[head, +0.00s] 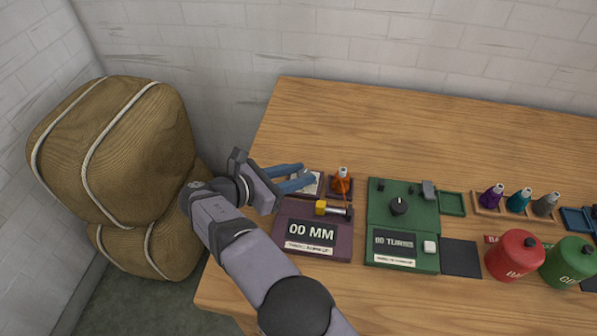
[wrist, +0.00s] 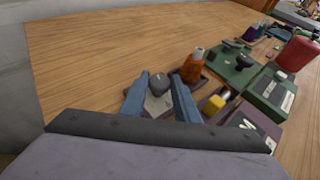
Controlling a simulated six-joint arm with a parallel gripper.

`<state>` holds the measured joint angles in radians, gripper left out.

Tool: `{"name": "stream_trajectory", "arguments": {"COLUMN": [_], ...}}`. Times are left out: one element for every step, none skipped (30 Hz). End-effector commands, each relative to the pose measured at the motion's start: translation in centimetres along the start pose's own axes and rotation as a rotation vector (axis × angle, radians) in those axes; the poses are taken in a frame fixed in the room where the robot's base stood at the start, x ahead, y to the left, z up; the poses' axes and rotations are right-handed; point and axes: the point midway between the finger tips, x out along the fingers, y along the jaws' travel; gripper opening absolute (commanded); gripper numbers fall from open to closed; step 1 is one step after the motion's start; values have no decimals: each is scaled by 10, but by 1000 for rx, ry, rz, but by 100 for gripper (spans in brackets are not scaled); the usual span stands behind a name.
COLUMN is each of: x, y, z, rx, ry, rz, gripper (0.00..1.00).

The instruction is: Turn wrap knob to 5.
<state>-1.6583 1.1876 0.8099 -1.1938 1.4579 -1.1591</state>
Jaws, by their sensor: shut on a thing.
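A small dark grey knob (wrist: 159,84) stands on a pale plate (wrist: 157,105) at the left end of the row of devices. My gripper (head: 307,176) has its blue fingers on either side of this knob, shut on it. In the head view the fingers hide the knob, and only part of the pale plate (head: 319,186) shows. The knob's pointer and any scale on the plate cannot be read. A green device (head: 376,216) to the right has a black knob (head: 399,206) and a display reading "00 TURNS". My gripper is well away from that one.
An orange wool cone (head: 342,182) stands close right of my fingers. A purple device (head: 281,232) reading "00 MM", with a yellow part (head: 320,208), lies just in front. Several wool cones, a red canister (head: 515,256) and a green one are farther right. The table's back is clear.

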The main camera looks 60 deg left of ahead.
Motion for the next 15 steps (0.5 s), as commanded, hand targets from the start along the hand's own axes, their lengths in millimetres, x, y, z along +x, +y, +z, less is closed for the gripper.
{"name": "stream_trajectory", "arguments": {"x": [-1,-1,-1,-1,-1,-1,-1,-1,-1,-1,-1,-1,-1,-1,-1], "y": [3,3,2,2,2,2,2,2,2,2,2,2,2,2,2], "z": [4,4,4,4,4,4,4,4,4,4,3,3,3,3,3], "rx": [11,12,15,17,19,21,21,22,22,22,22,22,22,22,22], "ry": [-5,-4,-3,-2,-1,-1,0,0,0,0,1,1,1,1,1], "rz": [-2,-7,-14,-19,-21,-24,-26,-27,-28,-28,-28,-28,-28,-28,-27], "gripper": [5,5,5,5,5,6,6,6,6,6,5,5,5,5,5]}}
